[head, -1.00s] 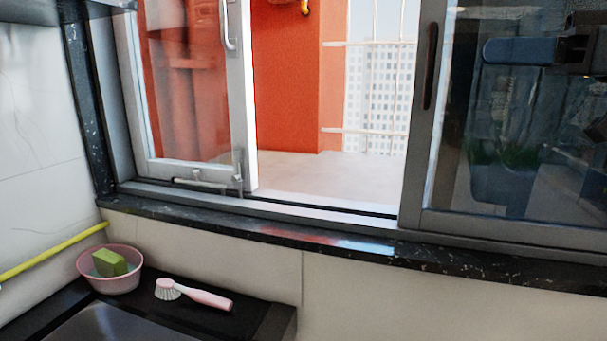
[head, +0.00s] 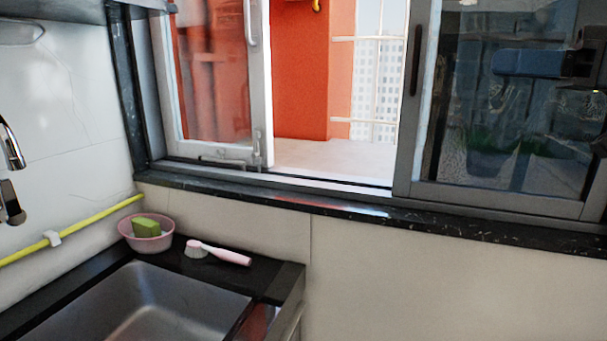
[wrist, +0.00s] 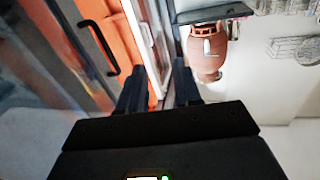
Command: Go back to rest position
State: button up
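My gripper (wrist: 160,85) shows in the wrist view with its two dark fingers apart and nothing seen between them. A brown clay waterpot (wrist: 207,62) is beyond and to the right of the fingers, apart from them. It appears upside down in this turned view, next to a dark flat surface. My gripper and the waterpot are not directly visible in the head view.
In the head view, a sliding window (head: 335,165) stands partly open above a dark sill (head: 300,203). Below are a sink (head: 140,305), a pink bowl (head: 146,238) with a green sponge (head: 146,227), a pink brush (head: 220,254) and a tap (head: 10,150).

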notch_tip(320, 180, down, 12)
jog(key=w+m+t+h, duration=0.2)
jog(key=m+t, duration=0.1)
jog(key=m, duration=0.2)
jog(key=s+a+f+m+t+h, duration=0.1)
jog(key=s+f+m+h, duration=0.35)
jog(key=f, duration=0.85)
jog(key=s+a+f+m+t+h, duration=0.15)
jog(key=s+f+m+h, duration=0.3)
jog(key=f, duration=0.85)
jog(key=s+f+h, duration=0.1)
jog(key=s+f, duration=0.2)
jog(key=s, duration=0.3)
jog(key=s+a+f+g+h, duration=0.1)
jog(key=s+f+h, duration=0.15)
jog(key=s, duration=0.35)
jog(key=s+f, duration=0.3)
jog(key=s, duration=0.4)
jog(key=s+a+r+n, duration=0.1)
jog(key=s+r, duration=0.2)
jog(key=s, duration=0.6)
jog(key=s+a+r+n, duration=0.1)
jog(key=s+r+n, duration=0.1)
jog(key=s, duration=0.7)
jog(key=shift+s+a+r+n, duration=0.15)
jog(key=shift+s+r+n, duration=0.2)
jog(key=shift+r, duration=0.45)
jog(key=shift+o, duration=0.4)
jog(key=shift+h, duration=0.25)
